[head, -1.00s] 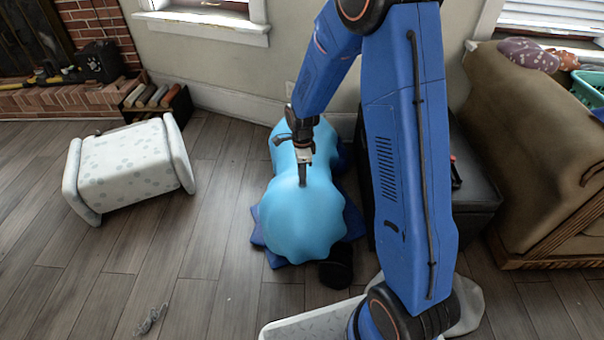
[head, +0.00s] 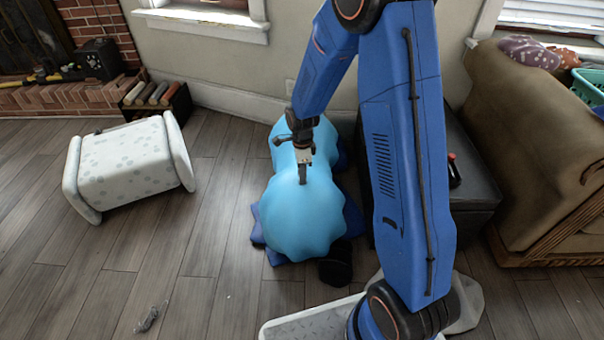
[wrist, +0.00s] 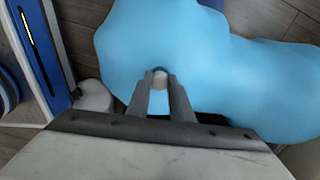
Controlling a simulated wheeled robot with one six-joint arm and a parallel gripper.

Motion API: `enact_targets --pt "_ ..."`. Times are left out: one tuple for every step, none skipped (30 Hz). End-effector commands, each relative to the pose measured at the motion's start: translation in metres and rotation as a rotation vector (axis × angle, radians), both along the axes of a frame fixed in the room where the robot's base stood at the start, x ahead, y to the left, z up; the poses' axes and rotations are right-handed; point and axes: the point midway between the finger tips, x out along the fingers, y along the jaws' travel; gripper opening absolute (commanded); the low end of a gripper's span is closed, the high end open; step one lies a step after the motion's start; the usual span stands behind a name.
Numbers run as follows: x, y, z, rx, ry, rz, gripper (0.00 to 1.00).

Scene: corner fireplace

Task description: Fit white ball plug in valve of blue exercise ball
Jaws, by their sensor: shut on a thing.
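The light blue exercise ball (head: 293,214) rests on a dark blue mat on the floor, and its lumpy, peanut-like shape also fills much of the wrist view (wrist: 215,50). My gripper (head: 302,180) reaches down at the middle of the ball. In the wrist view its two fingers (wrist: 160,88) are shut on the small white plug (wrist: 160,80), right over the ball's surface. A dark spot shows at the plug's far edge. Whether the plug is in the valve or only above it, I cannot tell. The fingers hide the rest of the valve area.
A white patterned stool (head: 130,162) lies at the left. A dark chest (head: 470,185) and a brown sofa (head: 535,150) stand at the right. A small grey object (head: 150,318) lies on the front floor.

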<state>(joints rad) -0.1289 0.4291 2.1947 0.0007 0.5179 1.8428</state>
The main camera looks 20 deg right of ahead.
Motion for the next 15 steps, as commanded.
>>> enact_targets --pt "-0.0001 0.0 -0.0008 0.0 0.0 0.0 0.0" --pt "-0.0001 -0.0001 -0.0012 0.0 0.0 0.0 0.0" --pt "-0.0001 0.0 -0.0016 0.0 0.0 0.0 0.0" --pt "-0.0001 0.0 -0.002 0.0 0.0 0.0 0.0" --pt "-0.0001 0.0 -0.0024 0.0 0.0 0.0 0.0" --pt "-0.0001 0.0 -0.0029 0.0 0.0 0.0 0.0" --pt "-0.0001 0.0 -0.0032 0.0 0.0 0.0 0.0" --pt "-0.0001 0.0 -0.0036 0.0 0.0 0.0 0.0" --pt "0.0 0.0 -0.0041 0.0 0.0 0.0 0.0" --pt "0.0 0.0 -0.0045 0.0 0.0 0.0 0.0" --pt "0.0 0.0 -0.0048 0.0 0.0 0.0 0.0" --pt "0.0 0.0 -0.0053 0.0 0.0 0.0 0.0" --pt "0.0 0.0 -0.0056 0.0 0.0 0.0 0.0" --pt "0.0001 0.0 -0.006 0.0 0.0 0.0 0.0" --pt "0.0001 0.0 -0.0065 0.0 0.0 0.0 0.0"
